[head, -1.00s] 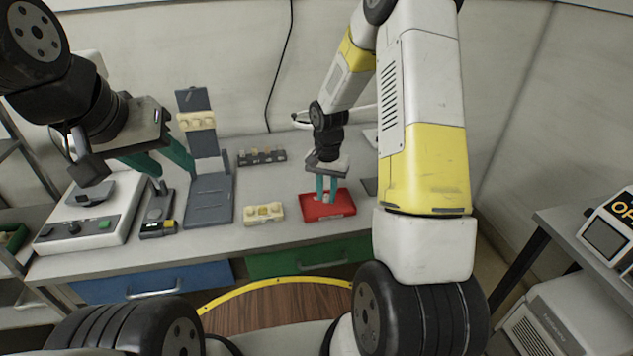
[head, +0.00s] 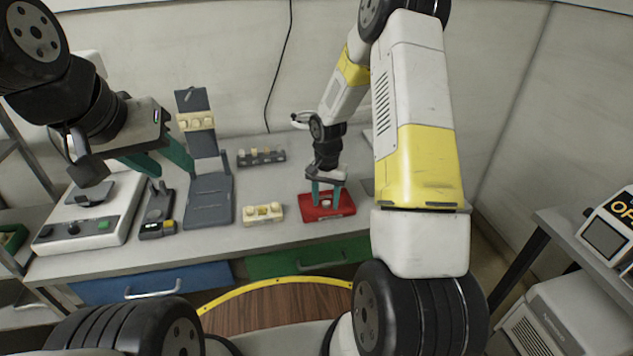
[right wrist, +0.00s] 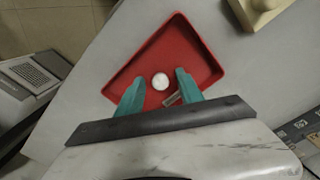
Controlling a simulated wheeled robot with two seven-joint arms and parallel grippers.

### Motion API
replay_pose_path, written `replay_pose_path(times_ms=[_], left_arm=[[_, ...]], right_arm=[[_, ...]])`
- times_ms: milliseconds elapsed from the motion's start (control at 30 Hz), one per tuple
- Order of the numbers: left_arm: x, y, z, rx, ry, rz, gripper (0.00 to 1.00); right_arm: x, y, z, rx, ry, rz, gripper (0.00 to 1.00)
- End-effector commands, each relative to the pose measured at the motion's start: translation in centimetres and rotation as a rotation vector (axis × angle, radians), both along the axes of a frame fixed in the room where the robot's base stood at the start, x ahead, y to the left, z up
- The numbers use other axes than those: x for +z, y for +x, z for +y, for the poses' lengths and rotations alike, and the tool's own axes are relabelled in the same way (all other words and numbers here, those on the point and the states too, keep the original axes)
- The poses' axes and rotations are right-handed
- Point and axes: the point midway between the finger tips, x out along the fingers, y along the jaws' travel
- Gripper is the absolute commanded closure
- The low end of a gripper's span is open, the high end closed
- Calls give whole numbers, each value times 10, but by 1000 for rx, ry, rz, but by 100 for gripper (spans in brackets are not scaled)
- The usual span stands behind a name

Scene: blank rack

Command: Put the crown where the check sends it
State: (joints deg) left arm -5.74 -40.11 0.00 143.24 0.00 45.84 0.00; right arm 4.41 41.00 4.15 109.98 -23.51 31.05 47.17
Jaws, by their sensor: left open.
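The crown (right wrist: 160,81) looks like a small round white piece in the red tray (right wrist: 185,45). In the head view the tray (head: 345,205) lies near the front of the bench, with the white crown (head: 326,204) in it. My right gripper (head: 326,193) points down over the tray. In the right wrist view its teal fingers (right wrist: 159,88) are apart, one on each side of the crown, with visible gaps. My left gripper (head: 166,163) is open and empty above the left part of the bench.
A grey stand (head: 208,205) holds a cream block on its upright. Another cream block (head: 263,213) lies left of the tray. A dark rack (head: 262,157) with several small pieces stands behind. A small black device (head: 157,213) and a white knobbed unit (head: 88,228) are at left.

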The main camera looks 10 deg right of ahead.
Motion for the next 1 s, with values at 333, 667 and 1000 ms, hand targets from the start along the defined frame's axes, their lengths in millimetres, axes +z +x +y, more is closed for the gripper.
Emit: replay_pose_path(times_ms=[333,667,1000], left_arm=[[0,0,0,0,0,0,60],[0,0,0,0,0,0,60],[0,0,0,0,0,0,60]], right_arm=[[3,0,0,0,0,-1,56],[62,1,0,0,0,-7,56],[117,1,0,0,0,-2,56]])
